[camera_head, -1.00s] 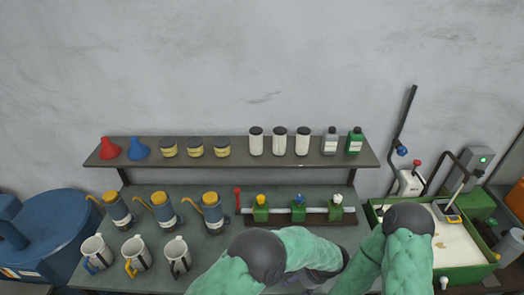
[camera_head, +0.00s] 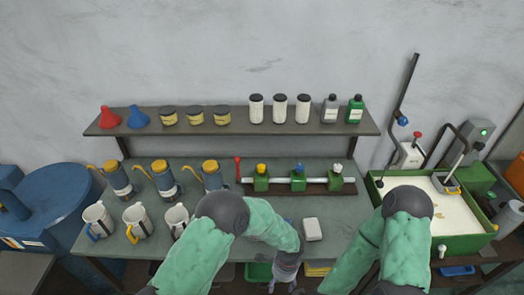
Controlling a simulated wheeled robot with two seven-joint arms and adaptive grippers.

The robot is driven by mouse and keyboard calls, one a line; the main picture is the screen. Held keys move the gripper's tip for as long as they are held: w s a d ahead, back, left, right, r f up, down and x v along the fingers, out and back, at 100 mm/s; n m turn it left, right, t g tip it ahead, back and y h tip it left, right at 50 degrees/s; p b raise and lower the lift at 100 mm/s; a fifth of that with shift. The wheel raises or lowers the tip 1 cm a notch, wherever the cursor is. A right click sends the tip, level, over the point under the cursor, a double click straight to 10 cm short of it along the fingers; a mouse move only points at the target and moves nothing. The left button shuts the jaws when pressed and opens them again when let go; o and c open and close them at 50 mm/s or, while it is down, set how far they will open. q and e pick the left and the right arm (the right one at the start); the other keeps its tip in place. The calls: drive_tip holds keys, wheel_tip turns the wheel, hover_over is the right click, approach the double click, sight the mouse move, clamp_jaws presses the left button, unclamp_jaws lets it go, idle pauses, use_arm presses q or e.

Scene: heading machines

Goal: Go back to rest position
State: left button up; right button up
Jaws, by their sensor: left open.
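My left arm comes in from the lower left, bends at its dark elbow, and its green-sleeved forearm runs down to my left gripper (camera_head: 282,286) at the bottom edge. The gripper is open, points down the picture and holds nothing that I can see. It is in front of the bench (camera_head: 340,225), near the bench's front edge. My right arm is bent at the lower right, with its elbow in front of the white-filled green tray (camera_head: 462,242). Its gripper is out of view.
A small white block (camera_head: 313,229) lies on the bench right of my left forearm. Oil cans (camera_head: 163,180) and mugs (camera_head: 137,222) stand at left; my left elbow partly hides one mug. A valve manifold (camera_head: 298,182) lies behind. The shelf (camera_head: 235,128) holds funnels, tins and bottles.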

use_arm(q)
drive_tip(key=s+a+f+n+h+b, duration=0.1)
drive_tip(key=s+a+f+n+b, duration=0.2)
drive_tip(key=a+f+n+b, duration=0.2)
drive_tip(key=s+a+f+n+t+h+b, duration=0.1)
drive_tip(key=s+a+f+n+b, duration=0.3)
drive_tip(key=f+n, duration=0.4)
drive_tip(key=s+a+f+n+t+h+b, duration=0.1)
drive_tip(key=s+a+f+n+h+b, duration=0.2)
drive_tip(key=a+f+n+b, duration=0.3)
drive_tip(key=shift+s+a+f+b, duration=0.15)
drive_tip(key=shift+a+f+b, duration=0.25)
drive_tip(key=shift+a+f, duration=0.45)
use_arm(e)
wheel_tip(320, 180, down, 17)
use_arm(q)
drive_tip(key=shift+d, duration=0.1)
use_arm(e)
drive_tip(key=shift+w, duration=0.1)
use_arm(q)
drive_tip(key=shift+s+f, duration=0.1)
use_arm(e)
drive_tip(key=shift+a, duration=0.1)
